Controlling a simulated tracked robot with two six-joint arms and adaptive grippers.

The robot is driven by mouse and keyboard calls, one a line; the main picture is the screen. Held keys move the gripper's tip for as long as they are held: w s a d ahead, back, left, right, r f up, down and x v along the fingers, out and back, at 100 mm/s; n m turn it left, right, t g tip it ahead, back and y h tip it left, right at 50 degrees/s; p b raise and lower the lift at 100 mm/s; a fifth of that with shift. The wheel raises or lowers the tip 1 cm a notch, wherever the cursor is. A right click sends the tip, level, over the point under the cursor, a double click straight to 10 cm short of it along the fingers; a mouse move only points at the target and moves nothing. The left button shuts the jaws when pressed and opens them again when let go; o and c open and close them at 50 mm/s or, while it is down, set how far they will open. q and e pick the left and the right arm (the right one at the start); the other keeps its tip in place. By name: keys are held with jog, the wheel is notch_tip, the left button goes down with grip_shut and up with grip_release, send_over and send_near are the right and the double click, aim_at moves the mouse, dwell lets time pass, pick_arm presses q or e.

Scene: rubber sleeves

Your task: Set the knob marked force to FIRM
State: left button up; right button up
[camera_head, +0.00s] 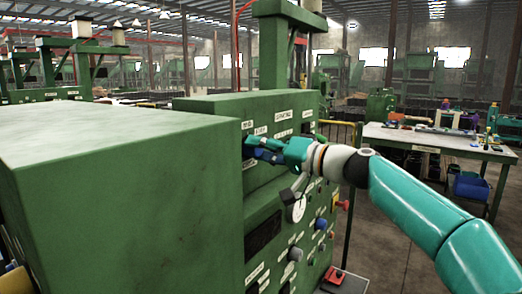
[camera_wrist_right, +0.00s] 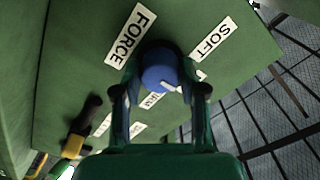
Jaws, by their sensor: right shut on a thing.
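The blue force knob (camera_wrist_right: 158,68) sits on the green panel, beside a white FORCE label (camera_wrist_right: 130,35) and a SOFT label (camera_wrist_right: 212,40) in the right wrist view. A white pointer mark shows near the knob's lower right edge. Another label beneath it (camera_wrist_right: 152,100) is partly hidden and I cannot read it. My right gripper (camera_wrist_right: 160,80) has its fingers on both sides of the knob and is shut on it. In the head view the right gripper (camera_head: 256,148) reaches the machine face and hides the knob. My left gripper is not in view.
The green machine's large housing (camera_head: 110,150) fills the left. A black and yellow handle (camera_wrist_right: 80,130) is near the knob.

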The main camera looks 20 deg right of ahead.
jog(key=shift+f, duration=0.1)
jog(key=shift+f+m+p, duration=0.1)
jog(key=shift+m+p, duration=1.1)
jog(key=shift+m, duration=3.7)
jog(key=o, duration=1.1)
jog(key=shift+w, duration=0.15)
jog(key=shift+o, duration=0.2)
jog(key=shift+d, duration=0.1)
